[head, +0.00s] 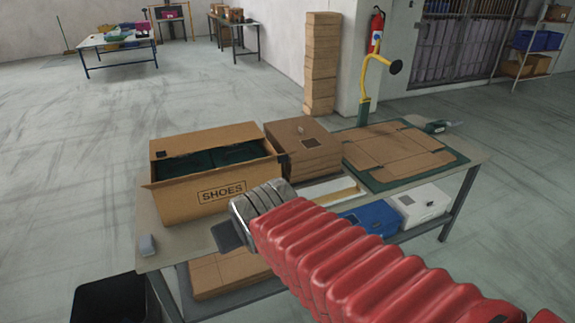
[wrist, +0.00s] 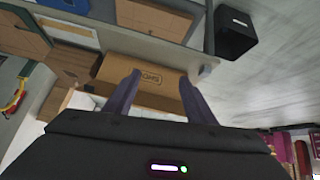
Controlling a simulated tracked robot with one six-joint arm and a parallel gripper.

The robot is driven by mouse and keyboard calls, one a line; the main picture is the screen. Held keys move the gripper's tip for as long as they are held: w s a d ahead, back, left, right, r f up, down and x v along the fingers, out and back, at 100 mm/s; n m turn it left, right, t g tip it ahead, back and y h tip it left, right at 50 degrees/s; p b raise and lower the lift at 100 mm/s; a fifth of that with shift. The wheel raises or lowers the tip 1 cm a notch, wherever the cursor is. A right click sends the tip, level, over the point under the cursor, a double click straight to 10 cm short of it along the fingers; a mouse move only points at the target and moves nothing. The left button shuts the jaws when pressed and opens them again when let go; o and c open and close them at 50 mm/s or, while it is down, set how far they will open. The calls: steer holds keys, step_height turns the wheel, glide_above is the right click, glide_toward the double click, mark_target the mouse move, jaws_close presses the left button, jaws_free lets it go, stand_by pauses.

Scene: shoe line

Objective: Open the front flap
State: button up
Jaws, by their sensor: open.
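A tan cardboard box (head: 215,182) marked SHOES stands on the workbench in the head view, its top showing dark green contents (head: 215,160). Its front panel with the SHOES print stands upright, and its back panel rises behind the contents. I cannot tell a separate front flap. The box (wrist: 120,76) also shows in the wrist view, with its print upside down. My gripper (wrist: 160,76) is open and empty there, its two dark fingers pointing toward the printed face. The gap to the box is unclear.
A brown closed box (head: 303,148) stands right of the carton. A flat carton blank (head: 395,150) lies on a green mat (head: 445,158) farther right. A grey block (head: 147,245) sits at the bench's front left corner. A black bin (head: 108,300) stands on the floor.

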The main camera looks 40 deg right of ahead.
steer(key=w+d+f+t+h, duration=0.35)
steer(key=w+d, duration=0.65)
steer(key=d, duration=0.5)
steer(key=d+f+t, duration=0.1)
steer(key=d+t, duration=0.2)
steer(key=d, duration=0.2)
steer(key=s+d+f+m+t, duration=0.1)
steer(key=d+f+t, duration=0.1)
steer(key=d, duration=0.3)
steer(key=shift+f+m+t+y, duration=0.3)
steer(key=shift+t+y, duration=0.15)
steer(key=shift+t, duration=0.1)
